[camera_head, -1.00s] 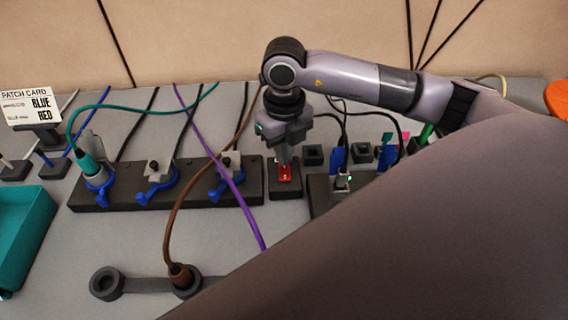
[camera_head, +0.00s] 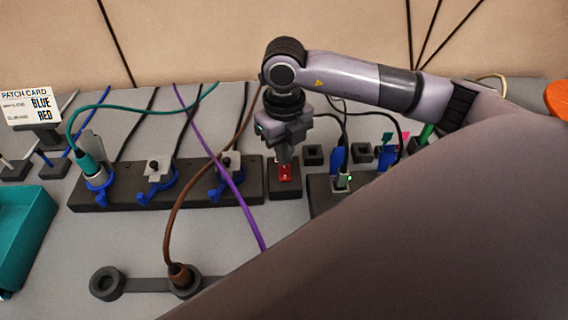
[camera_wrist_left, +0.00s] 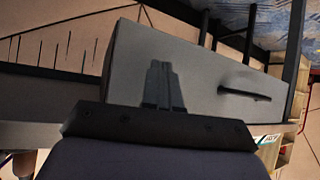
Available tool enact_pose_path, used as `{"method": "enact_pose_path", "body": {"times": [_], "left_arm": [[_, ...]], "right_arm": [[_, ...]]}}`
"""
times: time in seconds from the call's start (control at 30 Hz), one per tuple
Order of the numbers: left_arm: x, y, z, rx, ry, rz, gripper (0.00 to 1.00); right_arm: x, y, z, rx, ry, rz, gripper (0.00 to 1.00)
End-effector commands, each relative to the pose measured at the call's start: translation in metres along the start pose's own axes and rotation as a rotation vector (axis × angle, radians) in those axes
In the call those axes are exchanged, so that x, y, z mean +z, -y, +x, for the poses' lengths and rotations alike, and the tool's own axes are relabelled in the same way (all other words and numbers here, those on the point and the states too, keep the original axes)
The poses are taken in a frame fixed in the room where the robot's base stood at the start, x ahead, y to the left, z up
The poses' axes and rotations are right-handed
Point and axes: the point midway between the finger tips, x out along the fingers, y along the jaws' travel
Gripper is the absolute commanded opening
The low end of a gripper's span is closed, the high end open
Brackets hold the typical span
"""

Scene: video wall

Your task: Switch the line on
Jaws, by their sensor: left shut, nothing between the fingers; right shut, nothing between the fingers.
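A red rocker switch (camera_head: 284,173) sits on a small dark block (camera_head: 285,191) in the middle of the table in the head view. My right gripper (camera_head: 284,157) points down right over the switch. It is shut with nothing in it, its fingertips at or just above the switch's far part; I cannot tell whether they touch. My left gripper (camera_wrist_left: 160,85) shows only in the left wrist view, shut and empty, away from the switch.
Left of the switch stands a dark socket strip (camera_head: 130,197) with a teal plug (camera_head: 92,165) and blue latches. A purple cable (camera_head: 232,180) and a brown cable (camera_head: 181,205) cross nearby. A teal tray (camera_head: 25,235) lies at left. A patch card (camera_head: 30,105) reads BLUE, RED. My own arm covers the lower right.

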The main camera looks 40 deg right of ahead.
Motion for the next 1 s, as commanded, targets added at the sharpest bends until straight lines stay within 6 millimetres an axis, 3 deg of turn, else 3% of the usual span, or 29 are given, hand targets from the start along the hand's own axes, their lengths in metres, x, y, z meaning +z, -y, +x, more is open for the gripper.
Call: {"method": "enact_pose_path", "body": {"times": [1.0], "left_arm": [[0.0017, -0.0010, 0.0026, 0.002, -0.004, 0.000, 0.00]], "right_arm": [[0.0000, 0.0001, 0.0061, 0.000, 0.000, 0.000, 0.00]]}}
